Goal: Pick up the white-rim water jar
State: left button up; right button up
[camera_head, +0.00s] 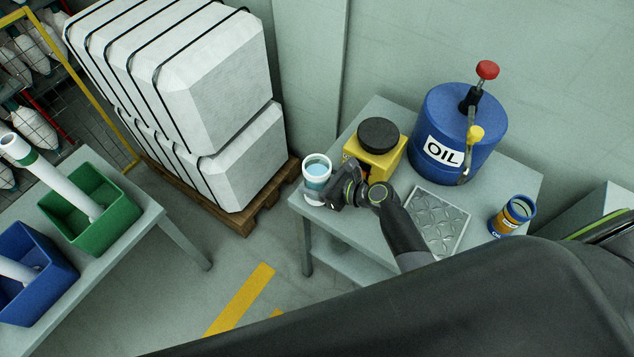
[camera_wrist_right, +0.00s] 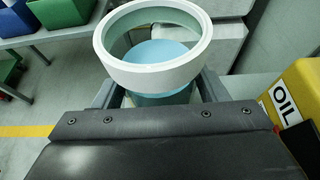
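The white-rim water jar (camera_head: 317,167) has a wide white rim and light blue water inside. It is upright at the near left corner of the grey table (camera_head: 364,231); I cannot tell whether its base touches the top. My right gripper (camera_head: 327,192) reaches it from the right, below the rim. In the right wrist view the jar's rim (camera_wrist_right: 152,76) fills the upper middle, and the right gripper's fingers (camera_wrist_right: 160,90) stand on both sides of the body. Whether they press on it is unclear. My left gripper is not in view.
A yellow can (camera_head: 376,163) with a black cap stands close behind the gripper. A blue oil drum (camera_head: 457,130), a metal tread plate (camera_head: 440,222) and a small blue-and-orange can (camera_head: 512,215) share the table. Strapped white blocks (camera_head: 215,85) stand on a pallet at left.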

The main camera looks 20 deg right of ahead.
jog(key=c, duration=0.9)
jog(key=shift+c, duration=0.5)
jog(key=shift+r, duration=0.15)
